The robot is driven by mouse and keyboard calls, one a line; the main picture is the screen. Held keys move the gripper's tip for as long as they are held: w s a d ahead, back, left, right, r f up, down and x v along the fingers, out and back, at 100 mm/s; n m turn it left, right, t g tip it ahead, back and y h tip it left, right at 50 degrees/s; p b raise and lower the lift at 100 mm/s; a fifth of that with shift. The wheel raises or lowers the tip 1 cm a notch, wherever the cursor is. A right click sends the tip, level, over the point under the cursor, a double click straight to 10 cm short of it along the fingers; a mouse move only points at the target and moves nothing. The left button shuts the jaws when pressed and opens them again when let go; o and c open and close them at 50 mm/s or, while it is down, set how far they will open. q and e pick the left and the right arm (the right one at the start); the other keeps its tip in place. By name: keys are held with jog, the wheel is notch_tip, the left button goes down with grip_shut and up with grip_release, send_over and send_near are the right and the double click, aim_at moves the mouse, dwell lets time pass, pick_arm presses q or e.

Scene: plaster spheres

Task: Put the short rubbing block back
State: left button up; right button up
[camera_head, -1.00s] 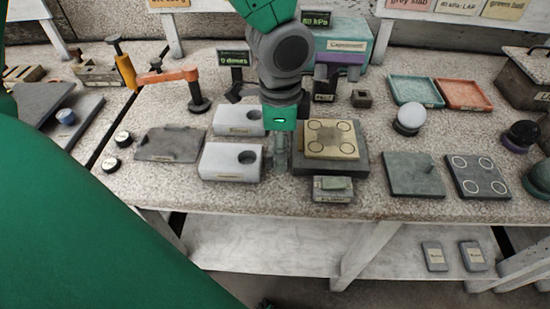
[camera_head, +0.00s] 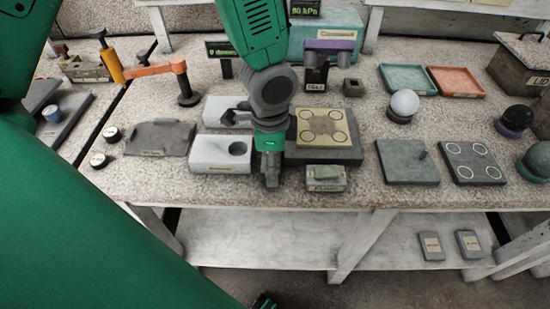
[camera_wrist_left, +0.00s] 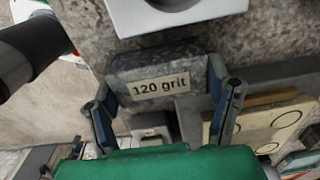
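A dark grey block labelled "120 grit" (camera_wrist_left: 160,82) is between the two fingers of my left gripper (camera_wrist_left: 163,100) in the wrist view. Both fingers meet its ends, so the gripper looks shut on it. In the head view my left gripper (camera_head: 270,180) points down low over the bench front, between a white block with a hole (camera_head: 210,153) and a small labelled grey holder (camera_head: 326,184). The held block is hard to make out there. Whether it touches the bench is not clear. My right gripper is not identifiable.
A dark plate (camera_head: 345,155) carries a beige plate with circles (camera_head: 322,118) behind the holder. A grey slab with a peg (camera_head: 405,165) and a four-ring plate (camera_head: 470,163) lie at right. Bench space right of the holder is clear.

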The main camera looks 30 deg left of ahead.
pick_arm(q)
jog(key=shift+o, duration=0.8)
jog(key=shift+a, duration=0.1)
jog(key=shift+a+f, duration=0.1)
jog(key=shift+a, duration=0.5)
jog(key=shift+r, duration=0.4)
notch_tip(320, 180, up, 12)
jog(key=p, duration=0.2)
jog(key=shift+s+f, duration=0.2)
jog(key=shift+f, duration=0.05)
pick_arm(e)
jog(key=r, duration=0.1)
jog(key=a+r, duration=0.1)
jog(key=shift+a+r, duration=0.1)
jog(key=shift+r, duration=0.3)
pick_arm(q)
jog(key=shift+d, duration=0.3)
pick_arm(e)
jog(key=shift+d+f, duration=0.1)
jog(key=shift+d, duration=0.2)
